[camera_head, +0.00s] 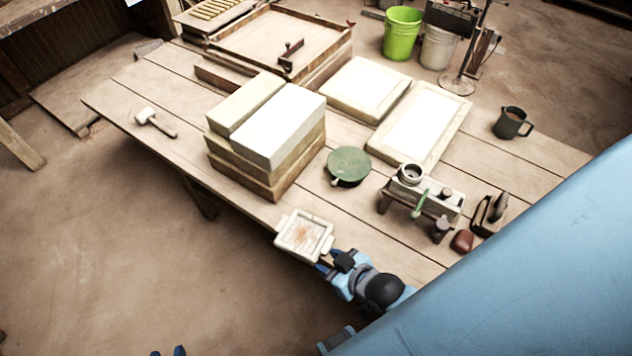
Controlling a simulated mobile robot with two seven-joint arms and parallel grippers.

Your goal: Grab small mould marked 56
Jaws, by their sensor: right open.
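A small square mould (304,236) with a pale frame, small end tabs and a brown-stained middle lies at the table's near edge. No number can be read on it from here. My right gripper (328,261) is open at the mould's lower right corner, its blue fingers very close to the frame. I cannot tell whether they touch it. The tips of my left gripper (168,352) just show at the bottom edge, apart and empty, well away from the table; the rest is out of view.
Stacked blocks (270,140) stand behind the mould, with a round green disc (348,166) to their right. Two white-faced slabs (418,122) lie farther back. A small wooden stand (425,198) with pots, a dark mug (511,123) and a mallet (155,121) are also on the table.

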